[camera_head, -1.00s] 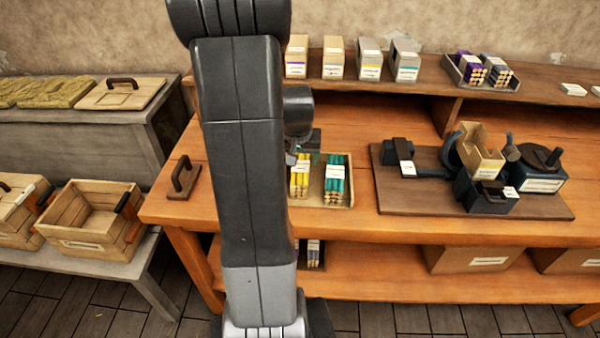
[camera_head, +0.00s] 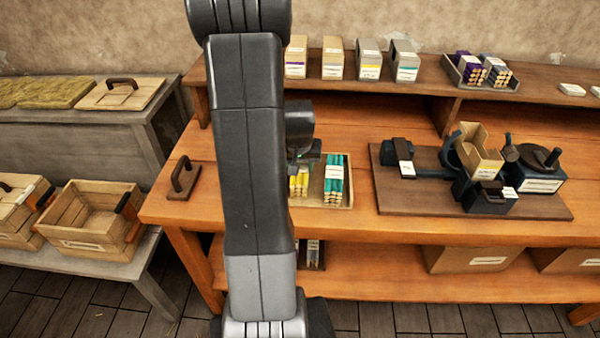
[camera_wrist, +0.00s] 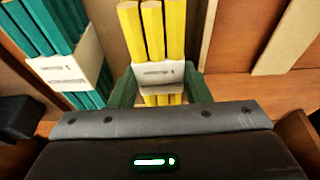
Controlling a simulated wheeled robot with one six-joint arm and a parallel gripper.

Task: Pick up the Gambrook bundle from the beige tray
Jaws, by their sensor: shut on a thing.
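A bundle of yellow sticks (camera_head: 298,186) with a white paper band stands in the beige tray (camera_head: 349,190) on the workbench. In the wrist view my gripper (camera_wrist: 159,92) has its green fingers on either side of the yellow bundle (camera_wrist: 160,73) at its band, shut on it. A teal bundle (camera_head: 334,180) with a white band stands to its right in the tray; it also shows at the upper left of the wrist view (camera_wrist: 65,70). The band print is too small to read, so I cannot tell which is Gambrook. My arm hides the tray's left part.
A dark press fixture (camera_head: 485,195) on a brown board stands right of the tray. A shelf behind holds several boxes and another tray of bundles (camera_head: 482,72). A dark-handled block (camera_head: 184,180) lies to the left. Bare bench lies in front of the tray.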

